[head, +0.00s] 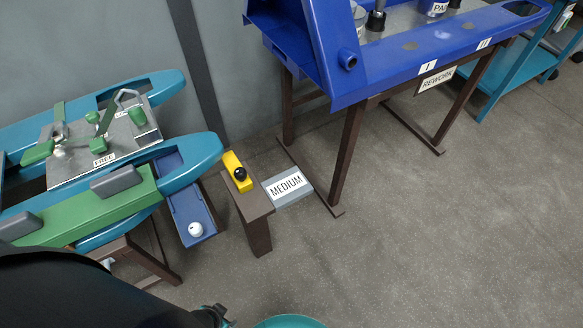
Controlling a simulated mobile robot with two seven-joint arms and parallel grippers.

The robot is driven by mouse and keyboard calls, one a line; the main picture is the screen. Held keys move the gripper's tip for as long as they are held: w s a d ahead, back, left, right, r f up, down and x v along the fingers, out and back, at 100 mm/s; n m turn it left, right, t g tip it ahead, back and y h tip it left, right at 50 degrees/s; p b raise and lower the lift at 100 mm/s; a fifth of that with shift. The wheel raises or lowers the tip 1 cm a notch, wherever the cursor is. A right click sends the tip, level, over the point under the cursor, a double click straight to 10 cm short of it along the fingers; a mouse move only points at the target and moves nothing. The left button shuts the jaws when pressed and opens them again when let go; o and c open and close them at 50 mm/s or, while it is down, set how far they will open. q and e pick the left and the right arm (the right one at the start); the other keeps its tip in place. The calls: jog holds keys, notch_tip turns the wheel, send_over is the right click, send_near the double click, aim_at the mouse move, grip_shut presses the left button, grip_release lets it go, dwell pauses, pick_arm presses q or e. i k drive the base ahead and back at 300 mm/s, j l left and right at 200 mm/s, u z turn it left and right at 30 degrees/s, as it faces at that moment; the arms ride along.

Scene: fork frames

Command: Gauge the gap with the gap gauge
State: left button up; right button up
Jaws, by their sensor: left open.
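A yellow block with a black ball knob (236,172), which looks like the gap gauge, sits on top of a narrow brown stand (255,205). A teal fork-shaped frame (205,153) lies at the left, with a grey plate (75,165), green clamp-like parts and a green bar (95,212) on it. I cannot tell which gap is the one to gauge. My left gripper (214,317) shows only partly at the bottom edge, below and apart from the yellow block; it is open, with no object visible in it. My right gripper is out of view.
A grey block marked MEDIUM (288,187) is right of the stand. A blue drawer-like tray (188,208) with a white knob juts below the teal frame. A blue frame on a brown REWORK table (350,150) stands at upper right. The floor (430,240) at right is clear.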

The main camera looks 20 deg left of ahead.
aim_at(239, 176)
jog(key=k+u, duration=0.1)
jog(key=u, duration=1.05)
